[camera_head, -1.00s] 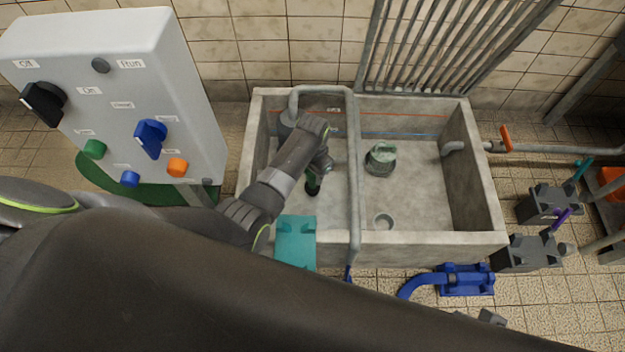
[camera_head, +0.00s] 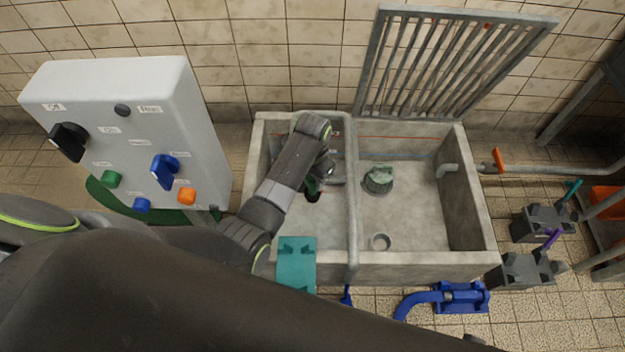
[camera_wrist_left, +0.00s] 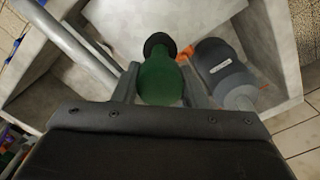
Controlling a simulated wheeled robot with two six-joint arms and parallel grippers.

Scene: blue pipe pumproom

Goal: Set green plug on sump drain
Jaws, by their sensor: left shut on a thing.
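My left gripper (camera_head: 318,180) is over the left part of the concrete sump (camera_head: 480,262), and my forearm covers part of that side. In the left wrist view its fingers (camera_wrist_left: 160,88) are shut on the green plug (camera_wrist_left: 158,78), which has a black far end. In the head view the plug (camera_head: 312,187) shows small below the gripper, its dark end downward; its height above the floor is unclear. My right gripper is not seen.
A grey pipe (camera_head: 352,210) crosses the sump between plug and ring. In the left wrist view a dark labelled cylinder (camera_wrist_left: 222,68) is close beside the gripper. A control box (camera_head: 125,130) stands left; an upright grate (camera_head: 450,65) is behind.

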